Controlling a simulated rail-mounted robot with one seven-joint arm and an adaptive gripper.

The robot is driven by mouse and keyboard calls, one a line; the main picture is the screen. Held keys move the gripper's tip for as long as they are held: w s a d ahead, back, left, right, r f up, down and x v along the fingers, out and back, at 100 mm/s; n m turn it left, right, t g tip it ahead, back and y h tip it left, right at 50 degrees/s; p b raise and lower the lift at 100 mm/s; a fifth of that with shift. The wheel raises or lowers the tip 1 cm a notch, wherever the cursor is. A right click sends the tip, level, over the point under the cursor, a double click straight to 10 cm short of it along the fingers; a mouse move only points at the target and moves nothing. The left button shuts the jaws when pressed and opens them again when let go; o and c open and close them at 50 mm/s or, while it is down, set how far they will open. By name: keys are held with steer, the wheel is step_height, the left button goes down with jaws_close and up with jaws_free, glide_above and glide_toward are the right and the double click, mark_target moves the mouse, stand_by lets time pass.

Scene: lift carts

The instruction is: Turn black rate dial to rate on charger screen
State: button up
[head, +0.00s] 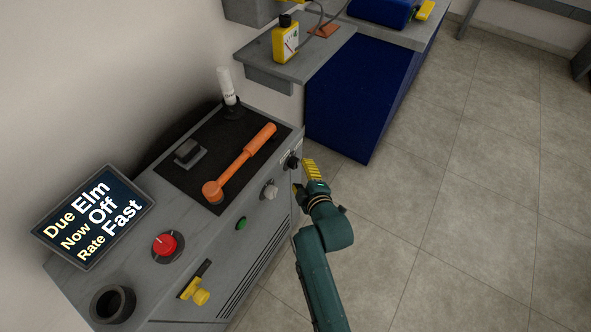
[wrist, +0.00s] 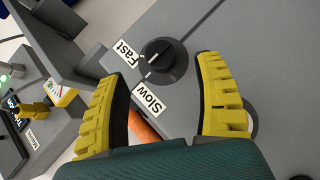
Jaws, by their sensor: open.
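The charger screen (head: 93,218) at the left of the head view reads "Due Elm", "Now Off", "Rate Fast". The black rate dial (head: 291,162) is on the charger's right-hand front face, near its far end. In the wrist view the dial (wrist: 165,62) stands between the labels "Fast" (wrist: 126,54) and "Slow" (wrist: 149,100). A short white mark is on its left side; I cannot tell surely which label it points to. My gripper (head: 305,178) is open and empty before the dial. In the wrist view its yellow fingers (wrist: 162,68) lie either side of the dial, apart from it.
The charger top (head: 128,234) holds a red knob (head: 164,244), an orange lever (head: 240,160) and a black switch (head: 188,151). A pale knob (head: 270,190) and green button (head: 241,223) share the dial's face. A blue cabinet (head: 355,100) stands behind. Floor to the right is clear.

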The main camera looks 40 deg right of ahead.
mark_target(297, 166)
steer(key=b+x, duration=0.2)
steer(key=x, duration=0.3)
steer(key=shift+w+f, duration=0.1)
steer(key=shift+f, duration=0.05)
steer(key=shift+w+d+b, duration=0.3)
steer(key=shift+w, duration=0.15)
steer(key=shift+s+f, duration=0.1)
steer(key=c, duration=1.2)
